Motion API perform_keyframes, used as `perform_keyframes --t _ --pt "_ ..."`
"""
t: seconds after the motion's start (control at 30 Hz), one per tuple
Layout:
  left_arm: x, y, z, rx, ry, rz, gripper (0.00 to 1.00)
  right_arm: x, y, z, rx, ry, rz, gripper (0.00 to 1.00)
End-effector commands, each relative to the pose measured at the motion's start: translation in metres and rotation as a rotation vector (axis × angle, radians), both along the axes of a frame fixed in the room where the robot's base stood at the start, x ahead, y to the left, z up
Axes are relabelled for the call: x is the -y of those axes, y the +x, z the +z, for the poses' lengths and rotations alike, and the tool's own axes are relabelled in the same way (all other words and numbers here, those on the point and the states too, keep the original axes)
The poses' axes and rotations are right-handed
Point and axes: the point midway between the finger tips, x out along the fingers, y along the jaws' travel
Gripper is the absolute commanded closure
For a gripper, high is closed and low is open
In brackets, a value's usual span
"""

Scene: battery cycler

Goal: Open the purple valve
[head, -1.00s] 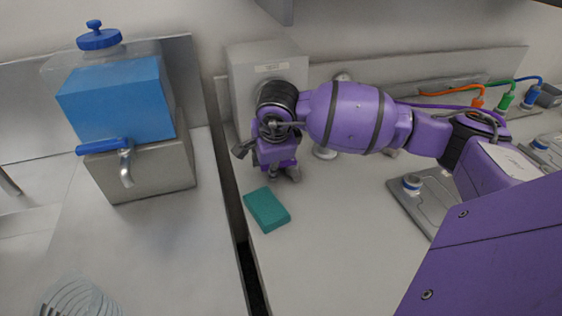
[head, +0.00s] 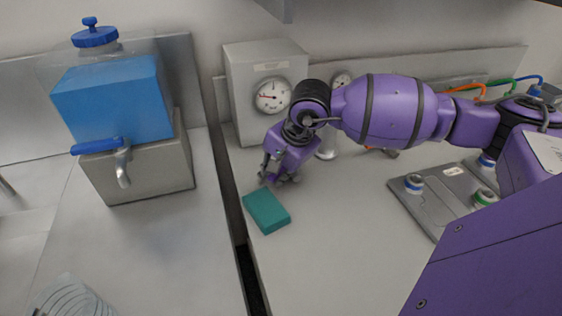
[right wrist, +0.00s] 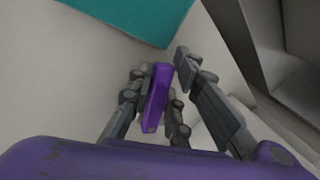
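My right gripper (head: 277,176) is low over the bench, just behind a teal block, in front of a grey box with a gauge. In the right wrist view its fingers (right wrist: 160,65) stand apart, open. A purple bar (right wrist: 157,97), apparently the valve's handle, lies between them; I cannot tell whether either finger touches it. In the head view only a small purple bit shows near the fingertips, and the gripper hides the rest of the valve. My left gripper is not in view.
The teal block (head: 266,211) lies near the bench's left edge, beside a dark gap. The grey gauge box (head: 250,75) stands behind. A blue tank (head: 115,98) with a tap is at left. Plates with round caps (head: 440,190) lie at right. The front bench is clear.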

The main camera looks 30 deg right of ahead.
Motion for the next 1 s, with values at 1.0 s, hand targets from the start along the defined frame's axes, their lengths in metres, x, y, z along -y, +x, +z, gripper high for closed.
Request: perform_keyframes --t 1.0 --pt "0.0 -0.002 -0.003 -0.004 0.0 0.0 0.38 0.02 -0.028 0.0 0.0 0.001 0.556 0.82"
